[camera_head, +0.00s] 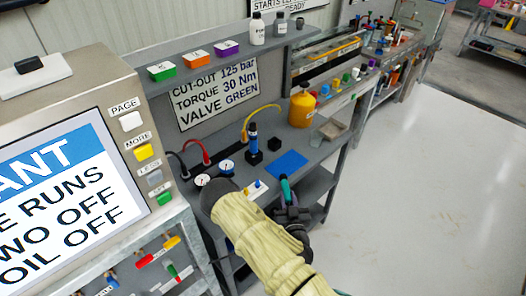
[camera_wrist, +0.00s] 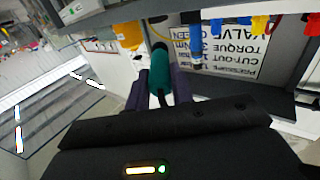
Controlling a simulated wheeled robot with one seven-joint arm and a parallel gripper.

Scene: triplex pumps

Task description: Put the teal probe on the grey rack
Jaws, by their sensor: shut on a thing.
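I cannot tell for certain which thing is the grey rack.
A blue mat (camera_head: 288,163) lies on the bench. A blue upright tool on a black base (camera_head: 254,157), a black block (camera_head: 274,144), a yellow bottle (camera_head: 301,108) and gauges (camera_head: 227,166) stand near. The shelf above holds coloured boxes (camera_head: 197,58). The floor at right is clear.

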